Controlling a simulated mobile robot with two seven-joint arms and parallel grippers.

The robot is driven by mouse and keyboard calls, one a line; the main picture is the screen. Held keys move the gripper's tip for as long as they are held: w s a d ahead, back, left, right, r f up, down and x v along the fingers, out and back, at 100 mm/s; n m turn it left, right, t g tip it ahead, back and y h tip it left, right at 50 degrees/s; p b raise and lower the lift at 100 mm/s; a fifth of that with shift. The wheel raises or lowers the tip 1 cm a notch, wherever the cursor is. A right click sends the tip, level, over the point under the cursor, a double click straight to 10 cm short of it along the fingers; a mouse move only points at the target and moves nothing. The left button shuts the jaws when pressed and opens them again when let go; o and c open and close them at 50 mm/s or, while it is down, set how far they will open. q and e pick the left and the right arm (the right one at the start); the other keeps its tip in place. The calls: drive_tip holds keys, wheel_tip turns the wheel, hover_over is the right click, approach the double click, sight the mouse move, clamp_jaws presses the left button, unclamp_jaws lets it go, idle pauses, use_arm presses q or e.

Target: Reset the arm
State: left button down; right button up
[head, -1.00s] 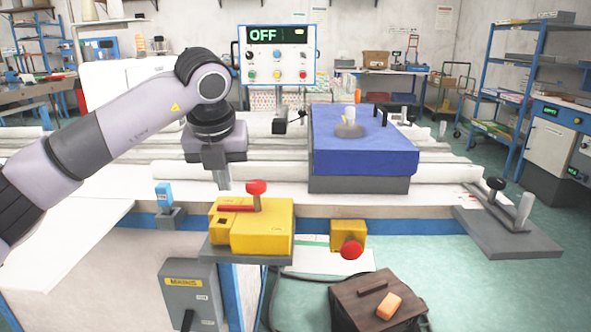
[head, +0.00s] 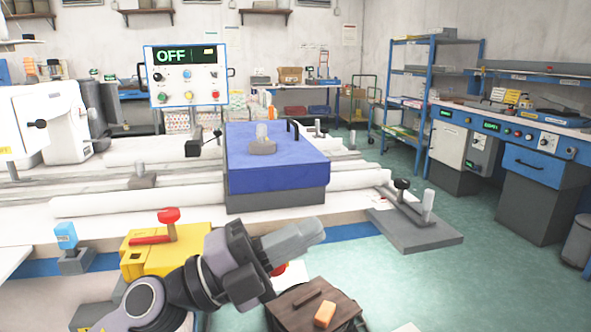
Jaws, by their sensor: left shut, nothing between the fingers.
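My left gripper (head: 294,240) is in the lower middle of the head view, its arm folded in from the bottom left. Its grey fingers are together and point up and to the right, with nothing between them. It hangs in front of the worktable's front edge, just right of the yellow box (head: 140,259) with the red lever. It hides most of the red button on the small yellow unit. My right gripper is not in view.
The blue block (head: 270,172) lies on the white table behind my gripper. A control panel (head: 185,88) reads OFF. A grey plate with a lever (head: 415,228) juts out at right. Open floor lies right.

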use_arm(q)
drive_tip(key=w+a+f+n+t+y, duration=0.2)
drive_tip(key=a+n+t+y, duration=0.4)
drive_tip(key=n, duration=0.4)
drive_tip(key=w+a+f+n+t+y, duration=0.25)
drive_tip(key=a+n+t+y, duration=0.25)
drive_tip(key=n+t, duration=0.35)
drive_tip(key=s+a+f+n+g+y, duration=0.1)
drive_tip(key=a+f+n+g+y, duration=0.1)
drive_tip(key=a+f+n+y, duration=0.3)
drive_tip(key=s+a+f+n+g+y, duration=0.1)
drive_tip(key=a+f+n+g+y, duration=0.2)
drive_tip(key=f, duration=0.4)
drive_tip(key=s+a+f+n+g+y, duration=0.1)
drive_tip(key=s+a+f+n+g, duration=0.1)
drive_tip(key=s+f+g, duration=0.65)
drive_tip(key=s+a+f+n+g+y, duration=0.1)
drive_tip(key=s+a+f+g, duration=0.25)
drive_tip(key=s+f, duration=0.9)
drive_tip(key=w+d+f+t+h, duration=0.3)
drive_tip(key=w+d+f+t, duration=0.1)
drive_tip(key=d+f+t, duration=0.15)
wheel_tip(320, 180, up, 14)
drive_tip(key=a+t+p, duration=0.1)
drive_tip(key=p, duration=1.5)
drive_tip(key=shift+s+a+r+y, duration=0.2)
drive_tip(key=shift+a+y, duration=0.2)
